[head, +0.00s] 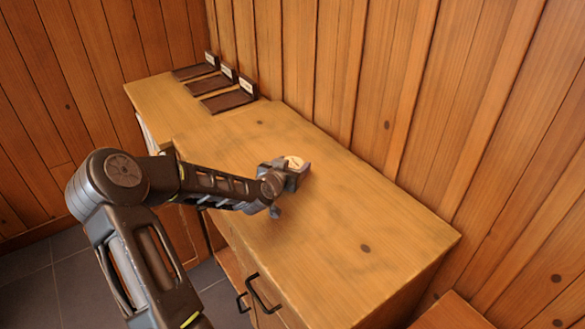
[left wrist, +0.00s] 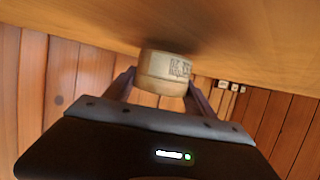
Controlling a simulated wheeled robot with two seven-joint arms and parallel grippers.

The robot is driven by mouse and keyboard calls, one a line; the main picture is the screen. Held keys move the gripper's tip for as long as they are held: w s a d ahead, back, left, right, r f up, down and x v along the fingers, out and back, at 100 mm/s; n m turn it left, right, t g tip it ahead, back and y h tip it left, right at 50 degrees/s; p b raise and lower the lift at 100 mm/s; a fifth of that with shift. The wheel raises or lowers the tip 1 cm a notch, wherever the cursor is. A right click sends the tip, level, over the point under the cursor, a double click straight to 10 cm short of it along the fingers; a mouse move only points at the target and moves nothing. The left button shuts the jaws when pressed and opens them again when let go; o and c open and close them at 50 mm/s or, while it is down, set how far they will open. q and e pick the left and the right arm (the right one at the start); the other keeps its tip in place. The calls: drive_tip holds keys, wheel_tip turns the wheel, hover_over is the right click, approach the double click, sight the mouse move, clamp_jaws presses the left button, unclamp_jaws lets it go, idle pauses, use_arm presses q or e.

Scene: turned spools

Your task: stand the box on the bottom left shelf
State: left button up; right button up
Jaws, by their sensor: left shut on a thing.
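A small round pale box (head: 294,162) with dark printing on its side is at the cabinet's wooden top. My left gripper (head: 290,175) is shut on it, and the gripper hides much of it in the head view. In the left wrist view the box (left wrist: 165,72) sits between the two fingers, its end close to the wooden surface (left wrist: 240,40); I cannot tell whether it touches. My right gripper is not in view.
Several dark trays with white labels (head: 228,100) lie at the far end of the top. Plank walls stand behind and to the left. Black handles (head: 262,294) stick out from the cabinet front. The near right part of the top (head: 370,235) is clear.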

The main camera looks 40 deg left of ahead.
sight(293, 163)
use_arm(q)
wheel_tip(293, 163, up, 9)
idle(0.3)
idle(0.5)
drive_tip(key=s+d+f+m+h, duration=0.1)
drive_tip(key=d+h, duration=0.1)
drive_tip(key=d, duration=1.3)
drive_tip(key=s+d+f+m+h, duration=0.2)
drive_tip(key=d, duration=1.3)
drive_tip(key=shift+d+f+m+t, duration=0.15)
drive_tip(key=shift+f+m+t, duration=0.1)
drive_tip(key=shift+m+t, duration=0.05)
